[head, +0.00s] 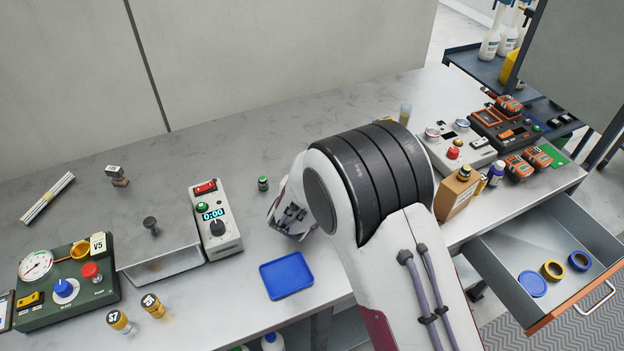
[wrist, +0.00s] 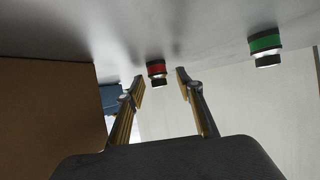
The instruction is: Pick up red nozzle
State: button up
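The red nozzle (wrist: 157,69) shows in the wrist view, with a red band between dark rims and a pale metal end. My gripper (wrist: 160,79) is open, its two fingers apart. The nozzle appears in the gap between the fingertips, nearer the left one in the picture. I cannot tell whether it lies fully between them or a little beyond. No contact is visible. In the head view I do not see the red nozzle or the fingers; my arm covers that part of the bench.
A similar green nozzle (wrist: 265,46) stands right of the red one in the wrist view. A brown box (wrist: 50,105) is close on the left; it also shows in the head view (head: 452,200). A blue tray (head: 287,275) and a timer box (head: 216,222) lie on the bench (head: 250,145).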

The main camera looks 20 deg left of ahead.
dwell(0.4)
grip_shut()
jog(key=shift+r, duration=0.15)
jog(key=shift+r, duration=4.85)
